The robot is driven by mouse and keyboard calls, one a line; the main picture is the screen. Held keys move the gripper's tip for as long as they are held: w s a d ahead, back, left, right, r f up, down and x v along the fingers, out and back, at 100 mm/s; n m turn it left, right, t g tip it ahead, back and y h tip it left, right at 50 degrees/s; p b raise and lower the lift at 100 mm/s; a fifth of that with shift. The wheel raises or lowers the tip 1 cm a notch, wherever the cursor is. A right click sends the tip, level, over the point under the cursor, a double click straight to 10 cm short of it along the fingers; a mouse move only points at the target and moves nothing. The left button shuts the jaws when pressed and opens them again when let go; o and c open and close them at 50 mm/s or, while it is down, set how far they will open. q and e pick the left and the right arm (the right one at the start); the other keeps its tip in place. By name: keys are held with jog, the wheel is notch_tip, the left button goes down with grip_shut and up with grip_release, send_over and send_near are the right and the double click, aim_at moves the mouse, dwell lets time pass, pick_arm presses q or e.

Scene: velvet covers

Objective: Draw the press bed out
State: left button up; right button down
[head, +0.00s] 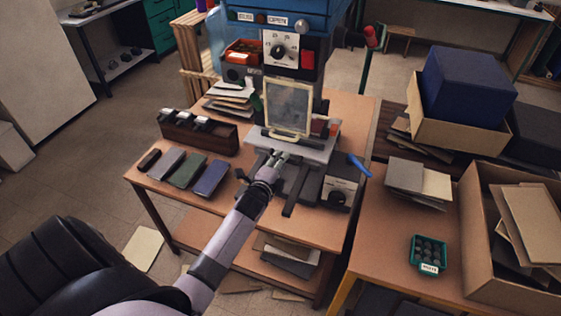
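The press (283,22) is a blue machine at the back of the wooden table. Its bed (310,150) is a flat grey metal plate low at the front of the press. A pale yellow framed clear panel (289,105) stands upright above the bed, with a pale bar across its lower edge. My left gripper (278,157) reaches in from the lower left to the front edge of the bed. Its two fingertips look slightly apart with nothing between them. I cannot tell whether they touch the bed. My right gripper is out of view.
A dark rack (198,132) and several velvet-coloured covers (187,170) lie left of the press. A control box (339,193) and a blue-handled lever (359,166) are at the right. Another table holds a green tray (428,256) and a cardboard box (480,205).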

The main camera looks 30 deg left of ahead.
pick_arm(q)
jog(key=shift+w+a+f, duration=0.1)
jog(key=shift+w, duration=0.2)
grip_shut()
dwell(0.8)
